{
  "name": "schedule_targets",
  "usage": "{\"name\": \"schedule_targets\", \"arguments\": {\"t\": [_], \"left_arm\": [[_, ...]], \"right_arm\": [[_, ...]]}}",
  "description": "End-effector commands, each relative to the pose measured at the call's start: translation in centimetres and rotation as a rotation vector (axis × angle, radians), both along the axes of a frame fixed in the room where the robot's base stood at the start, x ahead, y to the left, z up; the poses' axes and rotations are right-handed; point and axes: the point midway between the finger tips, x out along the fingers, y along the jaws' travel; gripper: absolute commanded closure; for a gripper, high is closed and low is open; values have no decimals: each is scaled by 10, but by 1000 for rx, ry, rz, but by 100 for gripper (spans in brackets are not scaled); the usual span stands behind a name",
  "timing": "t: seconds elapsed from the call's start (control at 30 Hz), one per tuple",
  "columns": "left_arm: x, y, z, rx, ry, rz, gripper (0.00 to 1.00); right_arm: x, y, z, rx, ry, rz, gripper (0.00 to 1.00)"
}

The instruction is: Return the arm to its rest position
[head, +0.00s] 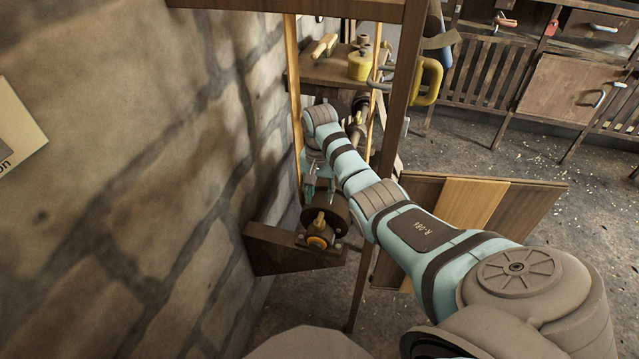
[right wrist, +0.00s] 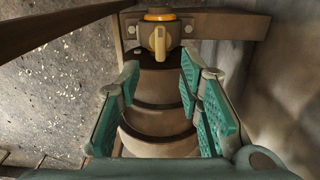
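My right arm (head: 350,170) reaches from the lower right to the wall side in the head view. My right gripper (head: 322,192) is just above a dark round pulley (head: 327,208) on a wall bracket (head: 290,252). In the right wrist view, the teal-padded fingers of the right gripper (right wrist: 160,80) are spread apart. The brown stepped pulley (right wrist: 157,120) shows between and beyond them, with no clear grip on it. A yellow handle (right wrist: 159,40) on an orange collar sits at the pulley's end. My left gripper is not in view.
A stone wall (head: 130,180) fills the left. Tan belt-like strips (head: 293,90) and a dark wooden post (head: 402,85) stand close around the arm. A small shelf (head: 330,68) holds a yellow can (head: 360,64). A plank panel (head: 480,205) lies right. Cabinets (head: 570,85) stand behind open floor.

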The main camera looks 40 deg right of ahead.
Motion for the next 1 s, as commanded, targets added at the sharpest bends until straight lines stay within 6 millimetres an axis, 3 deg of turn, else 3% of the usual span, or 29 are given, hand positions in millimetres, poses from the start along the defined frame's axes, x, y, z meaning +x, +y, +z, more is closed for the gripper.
{"name": "schedule_targets", "arguments": {"t": [0.1,0.2,0.73,0.87,1.0], "left_arm": [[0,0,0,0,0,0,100],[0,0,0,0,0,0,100],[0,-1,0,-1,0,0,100],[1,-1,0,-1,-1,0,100],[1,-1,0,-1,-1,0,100]], "right_arm": [[1,0,22,-1,-3,-1,67],[0,0,29,0,-1,-1,67],[0,0,28,-2,-1,4,67],[-16,11,-3,-42,-10,114,67],[-70,44,-66,-123,-53,404,67]]}}
